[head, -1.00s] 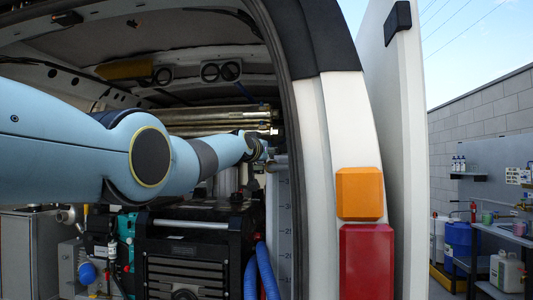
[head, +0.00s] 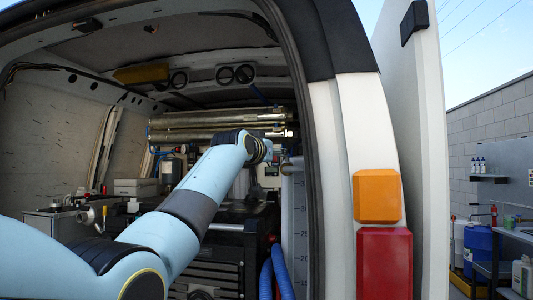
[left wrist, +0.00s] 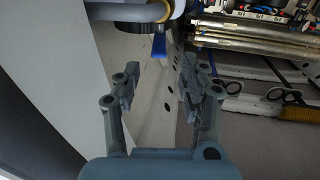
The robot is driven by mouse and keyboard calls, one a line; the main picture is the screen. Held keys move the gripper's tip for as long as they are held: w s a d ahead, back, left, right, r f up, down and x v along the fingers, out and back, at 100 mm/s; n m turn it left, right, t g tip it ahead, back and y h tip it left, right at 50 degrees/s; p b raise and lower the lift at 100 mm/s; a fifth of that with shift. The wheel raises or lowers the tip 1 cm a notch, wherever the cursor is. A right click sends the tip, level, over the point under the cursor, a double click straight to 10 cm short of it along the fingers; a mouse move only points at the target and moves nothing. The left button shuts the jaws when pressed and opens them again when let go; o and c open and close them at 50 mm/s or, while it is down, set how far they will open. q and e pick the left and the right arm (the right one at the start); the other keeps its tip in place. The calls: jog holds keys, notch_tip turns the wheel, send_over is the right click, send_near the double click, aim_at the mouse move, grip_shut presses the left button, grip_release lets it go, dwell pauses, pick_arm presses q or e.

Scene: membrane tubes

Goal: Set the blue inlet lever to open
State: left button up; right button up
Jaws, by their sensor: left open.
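In the left wrist view a blue lever (left wrist: 159,45) hangs below a grey pipe with a dark round fitting (left wrist: 139,27). My left gripper (left wrist: 159,76) is open and empty. The lever shows just beyond the gap between its fingertips, apart from both fingers. In the head view my left arm reaches into the van, and its gripper is small and mostly hidden by the wrist beside the van's right door frame. I cannot tell the lever for certain in the head view. My right gripper is in neither current view.
Silver membrane tubes (head: 215,120) lie across the van behind my wrist. The van's door post (head: 352,130) is close on the right. Blue hoses (head: 280,270) hang beside a black unit (head: 215,265). A pale panel (left wrist: 45,75) stands left in the wrist view.

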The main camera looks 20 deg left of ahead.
pick_arm(q)
jog(key=shift+s+a, duration=0.2)
jog(key=shift+s, duration=1.9)
